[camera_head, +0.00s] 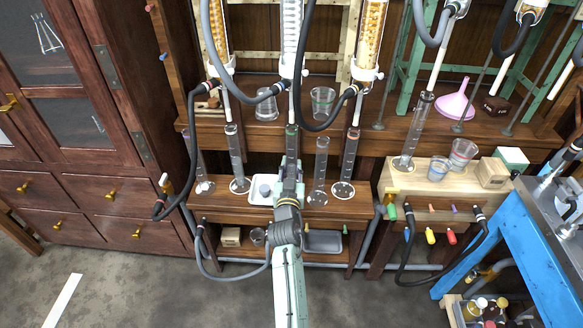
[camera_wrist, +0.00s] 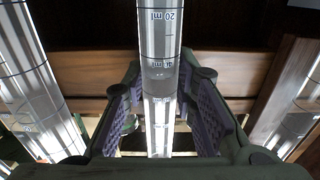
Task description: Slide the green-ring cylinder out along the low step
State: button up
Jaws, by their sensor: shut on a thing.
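The green-ring cylinder (camera_head: 291,143) is a clear graduated cylinder at the middle of the low step (camera_head: 215,207), with a dark green tint near its top. Its base is hidden behind my gripper and arm in the head view. My gripper (camera_head: 291,170) reaches it from the front and is shut on it. In the wrist view the cylinder (camera_wrist: 158,45) with its printed scale stands between the two padded fingers of my gripper (camera_wrist: 160,82). I cannot make out the ring in the wrist view.
Clear cylinders stand close on the left (camera_head: 236,160) and right (camera_head: 320,170), with another (camera_head: 346,165) farther right. A white tray (camera_head: 256,198) lies just left of my gripper. Black hoses (camera_head: 190,130) hang around the step. Glass columns (camera_head: 368,40) hang above.

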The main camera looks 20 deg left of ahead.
jog(key=b+v, duration=0.2)
jog(key=v, duration=0.7)
jog(key=shift+b, duration=0.35)
jog(key=shift+w+r, duration=0.1)
dwell(0.4)
